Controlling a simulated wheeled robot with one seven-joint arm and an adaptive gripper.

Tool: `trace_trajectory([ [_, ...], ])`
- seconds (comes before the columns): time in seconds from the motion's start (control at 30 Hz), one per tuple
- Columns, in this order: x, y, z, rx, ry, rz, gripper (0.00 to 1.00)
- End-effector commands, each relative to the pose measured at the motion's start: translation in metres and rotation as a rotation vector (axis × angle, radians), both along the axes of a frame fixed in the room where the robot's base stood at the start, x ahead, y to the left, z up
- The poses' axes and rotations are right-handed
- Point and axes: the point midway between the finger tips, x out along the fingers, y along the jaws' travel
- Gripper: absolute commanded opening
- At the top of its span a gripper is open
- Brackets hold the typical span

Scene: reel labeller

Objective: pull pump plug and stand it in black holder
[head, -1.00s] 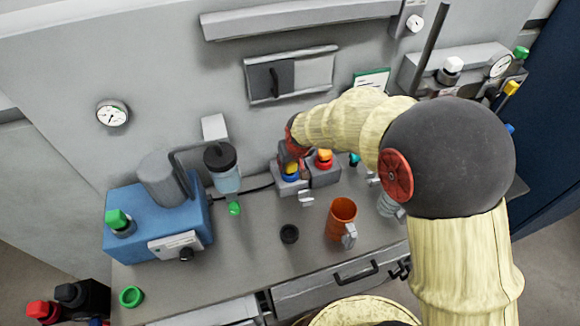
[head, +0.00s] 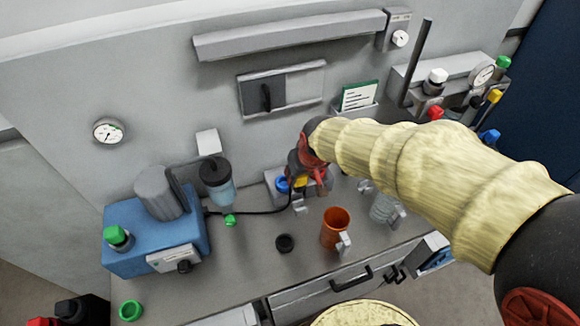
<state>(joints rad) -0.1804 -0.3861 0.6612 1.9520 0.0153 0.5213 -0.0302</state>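The blue pump (head: 155,235) stands at the left of the bench, and its black cable (head: 250,212) runs right toward my gripper. My gripper (head: 303,176) is small and partly hidden by its own wrist. It appears shut on the yellow pump plug (head: 300,183), just right of the blue socket (head: 282,185); the plug appears out of that socket. Its lower end is hard to make out. The black holder (head: 285,243), a short round cup, stands empty on the bench below and left of my gripper.
An orange mug (head: 335,229) stands right of the holder. A clear glass (head: 382,209) is behind it, beside my arm. A bottle with a black lid (head: 217,178) and a green item (head: 230,220) are near the pump. The bench around the holder is clear.

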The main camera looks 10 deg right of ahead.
Motion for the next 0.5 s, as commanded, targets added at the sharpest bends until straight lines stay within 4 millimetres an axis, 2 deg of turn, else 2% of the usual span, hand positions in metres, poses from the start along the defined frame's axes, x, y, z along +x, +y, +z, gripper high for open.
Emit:
trace_trajectory([
  [0.2, -0.028, -0.010, 0.014, 0.000, -0.002, 0.001, 0.00],
  [0.5, -0.038, -0.014, 0.026, 0.000, -0.001, 0.001, 0.00],
])
